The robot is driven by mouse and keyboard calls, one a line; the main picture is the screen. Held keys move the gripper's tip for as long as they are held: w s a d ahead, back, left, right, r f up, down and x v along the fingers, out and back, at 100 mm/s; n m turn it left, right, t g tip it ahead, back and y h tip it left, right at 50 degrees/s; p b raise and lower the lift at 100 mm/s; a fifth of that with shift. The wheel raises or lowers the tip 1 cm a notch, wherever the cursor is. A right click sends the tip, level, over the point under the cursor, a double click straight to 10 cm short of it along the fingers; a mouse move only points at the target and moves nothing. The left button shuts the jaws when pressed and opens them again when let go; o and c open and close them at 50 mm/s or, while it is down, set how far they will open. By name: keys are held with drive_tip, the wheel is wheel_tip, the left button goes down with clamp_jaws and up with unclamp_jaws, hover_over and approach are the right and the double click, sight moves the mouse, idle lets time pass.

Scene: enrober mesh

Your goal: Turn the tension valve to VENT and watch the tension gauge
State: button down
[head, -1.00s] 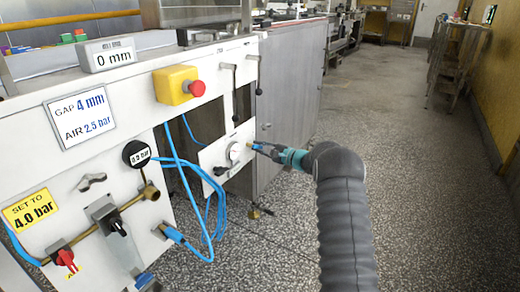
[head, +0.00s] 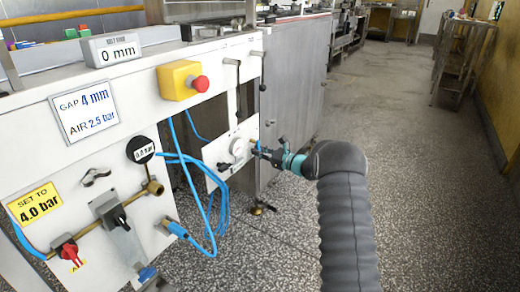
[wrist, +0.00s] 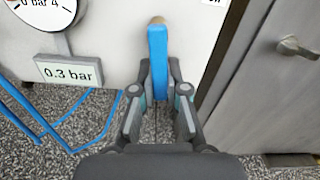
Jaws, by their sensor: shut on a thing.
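The tension valve's blue lever (wrist: 157,62) hangs from a brass pivot (wrist: 157,20) on a white panel and points down in the wrist view. My gripper (wrist: 158,78) is shut on its lower part, one finger on each side. In the head view my gripper (head: 268,152) is at the panel's right edge. The tension gauge (head: 237,147) is a small round dial left of it. In the wrist view the gauge (wrist: 48,8) is cut off at the top, so its needle is hidden. A plate below it (wrist: 68,72) reads 0.3 bar. No VENT mark is readable.
Blue hoses (head: 212,210) loop left of the small panel. A larger panel holds a red valve (head: 68,251), a black gauge (head: 140,149) and a red stop button (head: 199,84). A grey cabinet (head: 292,100) stands behind. Speckled floor (head: 410,180) is clear at right.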

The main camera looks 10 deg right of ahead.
drive_tip(key=shift+s+a+m, duration=0.25)
drive_tip(key=shift+m, duration=0.75)
drive_tip(key=c, duration=1.2)
unclamp_jaws()
drive_tip(key=shift+o, duration=0.2)
drive_tip(key=v, duration=1.2)
